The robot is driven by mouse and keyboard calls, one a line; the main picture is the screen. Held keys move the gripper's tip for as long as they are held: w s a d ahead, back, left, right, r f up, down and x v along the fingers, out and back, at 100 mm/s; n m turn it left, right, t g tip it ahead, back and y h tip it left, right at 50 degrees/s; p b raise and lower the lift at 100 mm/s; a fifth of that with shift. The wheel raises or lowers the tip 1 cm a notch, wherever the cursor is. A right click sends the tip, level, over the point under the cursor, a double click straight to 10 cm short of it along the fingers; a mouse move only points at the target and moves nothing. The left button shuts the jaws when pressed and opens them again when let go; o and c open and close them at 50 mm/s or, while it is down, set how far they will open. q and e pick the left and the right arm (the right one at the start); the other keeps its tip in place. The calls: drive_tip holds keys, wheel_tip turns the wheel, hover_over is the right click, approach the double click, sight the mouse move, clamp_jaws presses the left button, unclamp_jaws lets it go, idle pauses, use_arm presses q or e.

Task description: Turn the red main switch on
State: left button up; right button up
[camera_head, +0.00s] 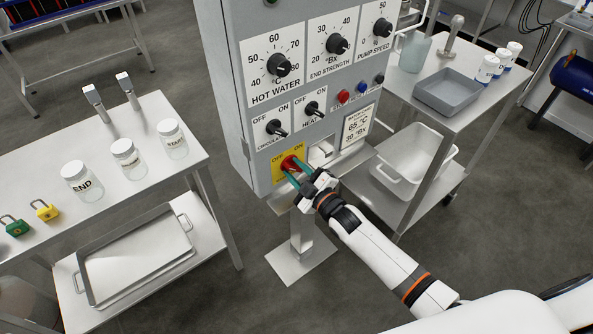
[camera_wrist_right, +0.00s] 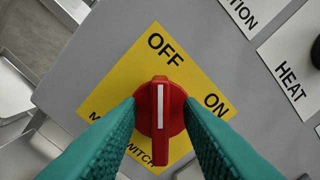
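The red main switch (camera_head: 290,163) sits on a yellow plate low on the front of the grey control panel. In the right wrist view the red switch (camera_wrist_right: 160,120) fills the view's middle, and its white line points up toward the word OFF; ON is to its right. My right gripper (camera_head: 297,172) reaches it from the lower right. Its two teal fingers (camera_wrist_right: 159,108) lie on both sides of the red handle and appear to touch it. The fingers hide part of the plate's lettering. My left gripper is not in view.
Above are the circulation switch (camera_head: 277,128), the heat switch (camera_head: 313,108), large dials and small push buttons. A steel table (camera_head: 100,200) with jars and padlocks stands left. A cart with a grey tray (camera_head: 449,92) stands right. A metal ledge (camera_head: 350,160) juts out beside the switch.

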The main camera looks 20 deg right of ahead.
drive_tip(key=shift+c, duration=0.5)
clamp_jaws()
drive_tip(key=shift+m, duration=0.3)
drive_tip(key=m, duration=0.3)
drive_tip(key=shift+d+r+m, duration=0.1)
drive_tip(key=shift+m, duration=0.2)
drive_tip(key=m, duration=0.3)
drive_tip(key=shift+w+d+m+p, duration=0.1)
drive_tip(key=shift+m+p, duration=0.2)
drive_tip(key=m, duration=0.4)
drive_tip(key=shift+d+m+b, duration=0.15)
drive_tip(key=shift+m+b, duration=0.15)
drive_tip(key=m+b, duration=0.1)
drive_tip(key=m, duration=0.4)
drive_tip(key=shift+d, duration=0.1)
drive_tip(key=shift+m, duration=0.4)
